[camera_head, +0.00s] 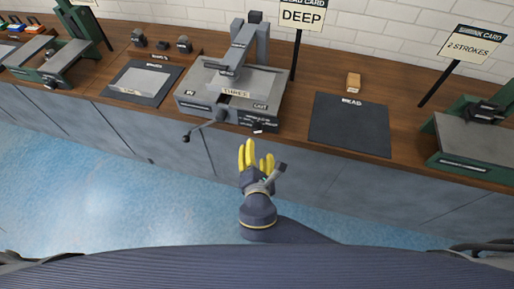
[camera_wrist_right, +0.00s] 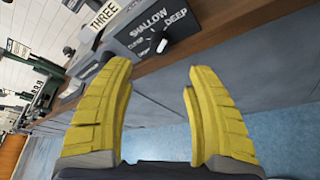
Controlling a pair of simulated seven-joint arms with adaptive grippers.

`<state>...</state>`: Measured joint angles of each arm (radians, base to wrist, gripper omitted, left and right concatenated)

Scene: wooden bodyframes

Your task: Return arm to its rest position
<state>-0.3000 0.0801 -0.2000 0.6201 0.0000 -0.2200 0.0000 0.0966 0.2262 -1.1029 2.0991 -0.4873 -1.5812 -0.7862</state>
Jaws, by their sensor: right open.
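My right gripper (camera_head: 257,158) has yellow fingers and hangs in front of the counter's cabinet fronts, below the grey press. In the right wrist view its fingers (camera_wrist_right: 160,85) stand wide apart with nothing between them. The grey press (camera_head: 230,95) stands on the counter with a label that seems to read THREE and a crank at its lower left. In the right wrist view its panel (camera_wrist_right: 150,32) reads SHALLOW and DEEP around a dark knob. The gripper is apart from the press. My left gripper is out of view.
A wooden counter (camera_head: 300,137) runs across the scene. Blue floor (camera_head: 100,200) is clear.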

